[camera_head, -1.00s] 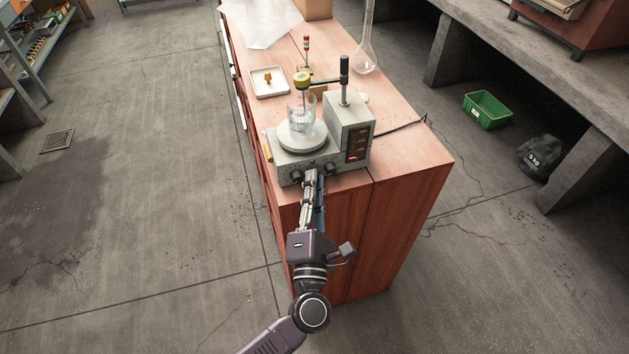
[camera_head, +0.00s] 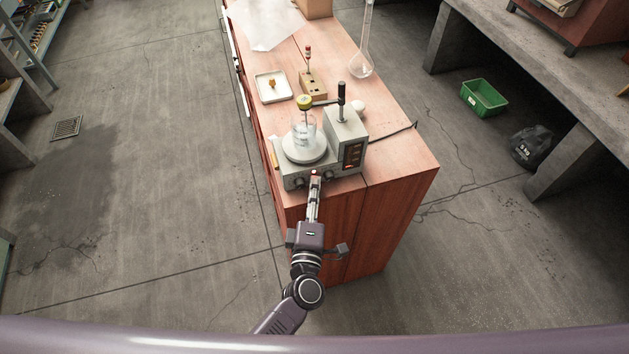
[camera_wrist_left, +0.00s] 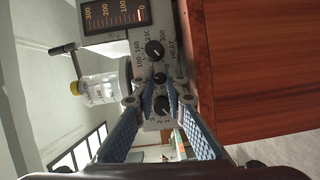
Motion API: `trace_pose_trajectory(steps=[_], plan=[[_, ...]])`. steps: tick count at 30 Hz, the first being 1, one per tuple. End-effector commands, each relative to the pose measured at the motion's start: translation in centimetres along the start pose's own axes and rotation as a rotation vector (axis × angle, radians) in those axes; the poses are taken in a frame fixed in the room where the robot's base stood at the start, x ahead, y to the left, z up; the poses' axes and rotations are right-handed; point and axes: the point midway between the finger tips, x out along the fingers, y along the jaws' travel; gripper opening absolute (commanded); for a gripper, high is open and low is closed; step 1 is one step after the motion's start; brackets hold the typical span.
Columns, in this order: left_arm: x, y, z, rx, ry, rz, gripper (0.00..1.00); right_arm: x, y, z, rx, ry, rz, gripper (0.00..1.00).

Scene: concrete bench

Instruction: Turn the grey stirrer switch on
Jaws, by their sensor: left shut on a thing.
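The grey hotplate stirrer (camera_head: 296,178) stands at the near end of the wooden bench, with a glass beaker (camera_head: 304,132) on its round plate. My left gripper (camera_head: 315,178) reaches its front panel from the near side. In the left wrist view the panel shows a dark HEAT knob (camera_wrist_left: 154,50), a small control (camera_wrist_left: 160,78) and a second dark knob (camera_wrist_left: 163,106). The fingers of my left gripper (camera_wrist_left: 160,92) are closed on the small middle control, which I take to be the stirrer switch; its position is unclear. My right gripper is not in view.
A white tray (camera_head: 272,93) with a small orange-brown item, a wooden block (camera_head: 312,84) and a glass flask (camera_head: 361,66) stand farther back on the bench. A green bin (camera_head: 484,97) sits on the floor at right. The floor at left is clear.

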Motion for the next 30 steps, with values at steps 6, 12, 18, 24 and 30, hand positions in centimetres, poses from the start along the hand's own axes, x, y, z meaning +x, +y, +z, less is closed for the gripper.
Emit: trace_pose_trajectory(steps=[6, 12, 18, 24, 30], plan=[[-0.08, -0.11, 0.09, 0.032, -0.003, -0.016, 0.0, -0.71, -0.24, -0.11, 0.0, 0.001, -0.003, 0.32], [-0.07, -0.19, 0.1, 0.035, -0.003, -0.017, 0.0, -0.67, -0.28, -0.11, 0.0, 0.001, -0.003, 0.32], [-0.08, -0.2, 0.1, 0.034, -0.003, -0.017, 0.15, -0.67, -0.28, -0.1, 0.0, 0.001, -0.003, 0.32], [-0.04, -0.11, 0.05, 0.034, -0.002, -0.015, 0.19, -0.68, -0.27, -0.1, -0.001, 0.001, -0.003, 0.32], [-0.45, -0.11, 0.04, 0.034, -0.001, -0.015, 0.19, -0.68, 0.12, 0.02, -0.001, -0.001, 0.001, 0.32]])
